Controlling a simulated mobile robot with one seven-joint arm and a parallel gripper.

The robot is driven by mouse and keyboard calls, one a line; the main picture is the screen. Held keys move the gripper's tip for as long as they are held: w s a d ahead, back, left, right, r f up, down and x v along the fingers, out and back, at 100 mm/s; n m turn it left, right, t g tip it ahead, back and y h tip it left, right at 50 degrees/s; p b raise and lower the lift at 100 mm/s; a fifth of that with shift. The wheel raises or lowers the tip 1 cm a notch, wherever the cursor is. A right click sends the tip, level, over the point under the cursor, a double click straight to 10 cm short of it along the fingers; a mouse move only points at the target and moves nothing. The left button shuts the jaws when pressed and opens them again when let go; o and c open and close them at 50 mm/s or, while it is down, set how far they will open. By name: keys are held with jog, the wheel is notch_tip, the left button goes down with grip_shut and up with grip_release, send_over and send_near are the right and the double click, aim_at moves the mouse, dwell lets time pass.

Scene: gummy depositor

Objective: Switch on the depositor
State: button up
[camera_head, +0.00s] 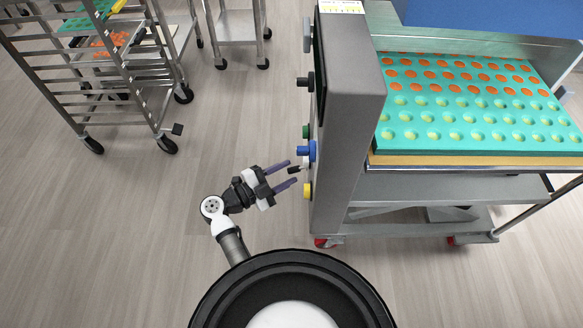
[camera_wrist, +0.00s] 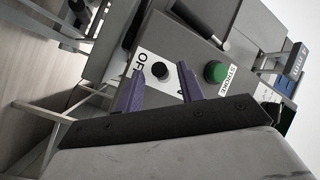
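The depositor (camera_head: 350,110) is the grey machine with a tall panel at centre right in the head view. Its panel side carries a black switch knob (camera_head: 294,169) on a white plate. In the wrist view the round black knob (camera_wrist: 160,70) sits on that plate, with the letters "OF" showing beside it and the rest hidden by a finger. My gripper (camera_head: 292,172) is open, with its two purple fingers pointing at the panel. The knob appears between the fingertips in both views. I cannot tell whether either finger touches it.
A green button (camera_wrist: 215,72) with a white label is close to the right finger in the wrist view. Blue (camera_head: 306,151) and yellow (camera_head: 307,190) controls flank the knob. A teal mould tray (camera_head: 470,143) lies on the depositor. A rack (camera_head: 90,85) stands at left; floor between is clear.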

jog(key=shift+x, duration=1.3)
grip_shut()
